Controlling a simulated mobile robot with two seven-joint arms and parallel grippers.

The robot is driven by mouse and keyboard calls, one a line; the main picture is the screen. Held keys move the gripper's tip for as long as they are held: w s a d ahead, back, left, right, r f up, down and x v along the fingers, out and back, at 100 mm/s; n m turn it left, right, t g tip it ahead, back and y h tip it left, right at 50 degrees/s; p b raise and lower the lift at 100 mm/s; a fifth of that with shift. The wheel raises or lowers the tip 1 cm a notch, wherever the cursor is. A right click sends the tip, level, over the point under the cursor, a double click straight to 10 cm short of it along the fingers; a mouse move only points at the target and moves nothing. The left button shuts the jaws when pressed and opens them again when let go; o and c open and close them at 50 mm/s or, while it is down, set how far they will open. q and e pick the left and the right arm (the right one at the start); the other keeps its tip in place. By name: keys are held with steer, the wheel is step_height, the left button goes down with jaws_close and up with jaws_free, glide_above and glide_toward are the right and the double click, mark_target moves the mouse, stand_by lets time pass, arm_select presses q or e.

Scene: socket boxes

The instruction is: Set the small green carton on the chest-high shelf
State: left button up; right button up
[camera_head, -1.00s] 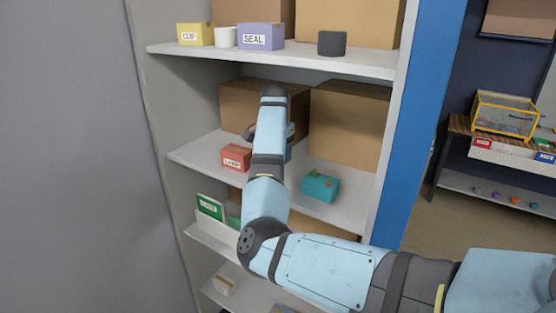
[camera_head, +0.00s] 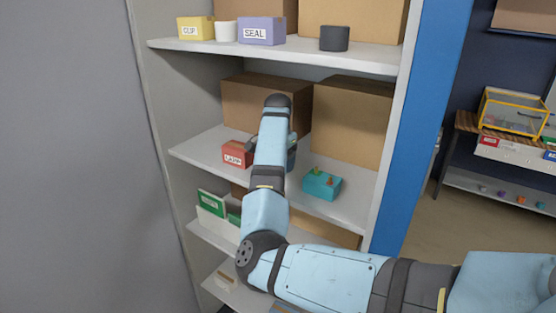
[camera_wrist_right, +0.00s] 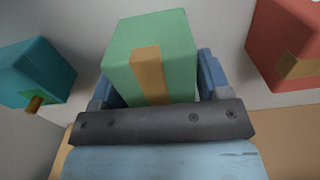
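The small green carton (camera_wrist_right: 175,52), with a tan tape strip, sits between the two blue fingers of my right gripper (camera_wrist_right: 160,85) in the right wrist view. The fingers lie close along both its sides and appear shut on it. In the head view my right arm hides the carton, and the right gripper (camera_head: 272,148) is over the middle shelf (camera_head: 205,150), between a red box and a teal box. Whether the carton touches the shelf cannot be told. My left gripper is not in view.
The red labelled box (camera_head: 237,153) is left of my gripper and the teal box (camera_head: 321,184) is right of it. Large brown cartons (camera_head: 352,122) stand behind. The upper shelf (camera_head: 290,54) holds several small items. A white bin with green packets (camera_head: 217,218) is below.

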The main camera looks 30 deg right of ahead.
steer(key=shift+o, duration=0.9)
steer(key=shift+d, duration=0.15)
steer(key=shift+r, duration=0.45)
step_height(320, 180, up, 7)
steer(key=shift+r, duration=0.15)
